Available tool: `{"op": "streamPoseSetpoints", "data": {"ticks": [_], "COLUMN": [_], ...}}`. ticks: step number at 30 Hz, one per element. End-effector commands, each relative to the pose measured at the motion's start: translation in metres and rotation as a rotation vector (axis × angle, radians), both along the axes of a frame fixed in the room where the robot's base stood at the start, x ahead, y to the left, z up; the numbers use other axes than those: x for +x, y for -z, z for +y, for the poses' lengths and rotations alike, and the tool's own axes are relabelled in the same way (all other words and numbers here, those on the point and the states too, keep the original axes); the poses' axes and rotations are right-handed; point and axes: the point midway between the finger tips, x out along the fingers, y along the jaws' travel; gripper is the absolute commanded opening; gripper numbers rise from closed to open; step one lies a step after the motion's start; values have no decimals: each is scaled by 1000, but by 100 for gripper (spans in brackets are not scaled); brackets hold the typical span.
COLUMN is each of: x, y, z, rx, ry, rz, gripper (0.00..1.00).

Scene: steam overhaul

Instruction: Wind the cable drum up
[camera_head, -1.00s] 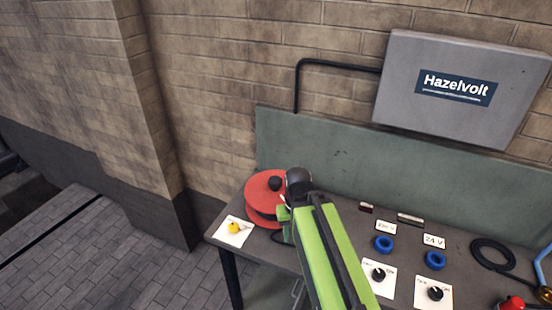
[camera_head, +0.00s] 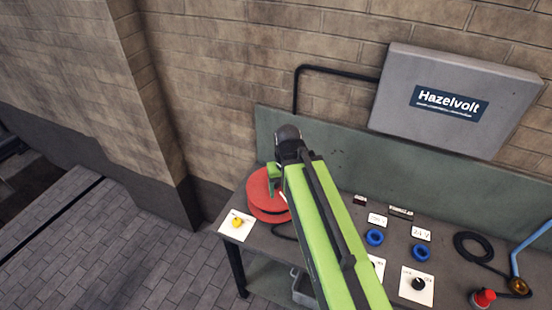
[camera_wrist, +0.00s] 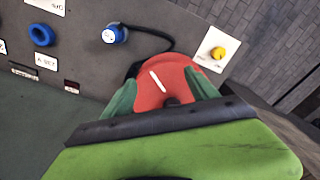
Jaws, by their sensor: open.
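The red cable drum (camera_head: 262,200) stands at the left end of the bench, partly hidden behind my arm in the head view. In the wrist view the drum (camera_wrist: 160,84) shows a white mark on its face and a dark knob at its lower edge, near my gripper's base. My gripper (camera_wrist: 160,82) is open and empty, its green fingers spread on either side of the drum's face; I cannot tell whether they touch it. A black cable (camera_wrist: 152,32) runs from the drum to a blue-and-white plug (camera_wrist: 115,33) at the panel.
A white card with a yellow knob (camera_head: 236,223) lies left of the drum. Blue sockets (camera_head: 374,237), black dials (camera_head: 418,284), a coiled black hose (camera_head: 473,247) and a red button (camera_head: 484,297) are to the right. The green back panel (camera_head: 350,165) stands behind.

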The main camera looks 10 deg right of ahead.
Motion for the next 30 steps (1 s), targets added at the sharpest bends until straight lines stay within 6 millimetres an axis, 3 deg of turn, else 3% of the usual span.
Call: {"op": "streamPoseSetpoints", "data": {"ticks": [1,5,8,12,18,26,30], "x": [4,17,49,92,127,130,130], "y": [-37,-76,-104,-95,-93,-91,-78], "z": [0,5,5,5,5,5,4], "rx": [0,3,9,18,19,17,18], "ry": [6,49,197,479,750,812,811], "rz": [-4,-12,-8,14,36,41,40], "gripper": [68,68,68,68,68,68,68]}}
